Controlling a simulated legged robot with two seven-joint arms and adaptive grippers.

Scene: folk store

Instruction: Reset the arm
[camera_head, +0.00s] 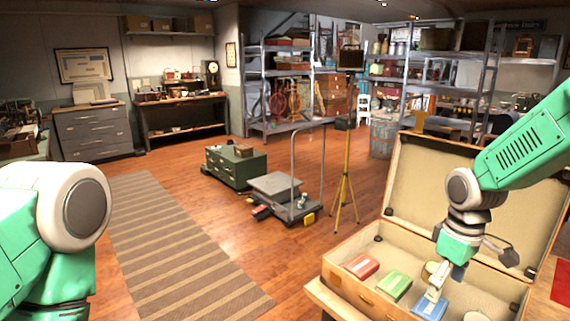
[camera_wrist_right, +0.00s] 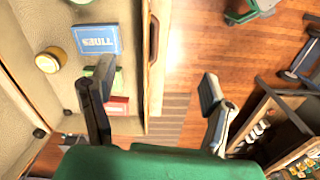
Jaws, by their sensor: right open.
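My right gripper (camera_head: 452,278) hangs over the open suitcase (camera_head: 345,288) in the head view. Its jaws are apart and empty. In the wrist view the right gripper (camera_wrist_right: 157,88) has one finger over the case and the other over the floor beyond its handle side. Inside the case lie a red box (camera_head: 362,265), a green box (camera_head: 394,286) and a blue box (camera_head: 430,308), lettered "TIDES" in the wrist view (camera_wrist_right: 96,39). A round yellow tin (camera_wrist_right: 50,60) lies near the blue box. My left arm shows at the left edge; its gripper is out of frame.
The raised suitcase lid (camera_head: 415,185) stands behind the right gripper. A flat trolley (camera_head: 275,186), a green chest (camera_head: 236,168) and a yellow tripod (camera_head: 345,185) stand mid-room. The striped rug (camera_head: 165,235) is clear. Shelves line the back.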

